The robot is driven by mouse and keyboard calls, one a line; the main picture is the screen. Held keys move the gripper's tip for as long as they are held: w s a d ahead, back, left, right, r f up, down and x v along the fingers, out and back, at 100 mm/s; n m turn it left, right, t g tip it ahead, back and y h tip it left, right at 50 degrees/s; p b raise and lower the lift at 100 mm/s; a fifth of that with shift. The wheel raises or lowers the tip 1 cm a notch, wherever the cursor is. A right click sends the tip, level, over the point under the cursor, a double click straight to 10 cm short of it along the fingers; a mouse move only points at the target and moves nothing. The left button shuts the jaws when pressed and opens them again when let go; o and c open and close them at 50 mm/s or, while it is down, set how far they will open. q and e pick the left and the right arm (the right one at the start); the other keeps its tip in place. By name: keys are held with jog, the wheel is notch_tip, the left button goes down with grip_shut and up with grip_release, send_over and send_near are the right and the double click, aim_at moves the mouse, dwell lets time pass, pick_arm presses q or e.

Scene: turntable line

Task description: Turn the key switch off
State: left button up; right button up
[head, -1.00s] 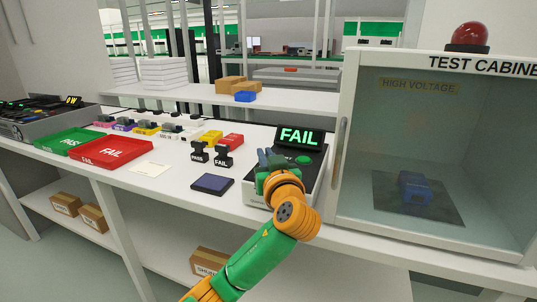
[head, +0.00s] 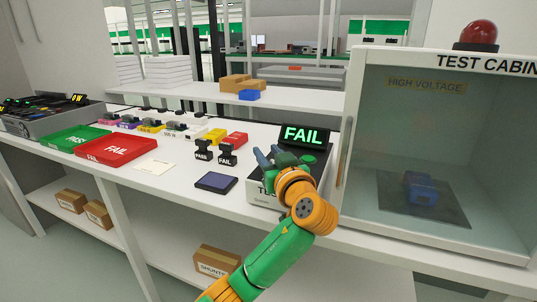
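The test unit (head: 262,195) is a pale box with a dark top on the bench, left of the test cabinet. Its display (head: 304,135) reads FAIL in green, and a green round button (head: 308,160) shows below it. My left gripper (head: 267,153) is over the left part of the unit's top, its two fingers pointing away from me with a small gap between them. I see nothing held between them. No key switch can be made out; the gripper and wrist cover part of the panel. My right gripper is not in view.
The test cabinet (head: 348,135) stands close on the right, with a blue device (head: 420,188) inside and a red lamp (head: 478,35) on top. A dark blue pad (head: 216,183), PASS and FAIL stamps, and green and red trays (head: 115,150) lie to the left.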

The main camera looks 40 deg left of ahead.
pick_arm(q)
jog(key=v, duration=0.7)
jog(key=shift+s+d, duration=0.1)
dwell(0.4)
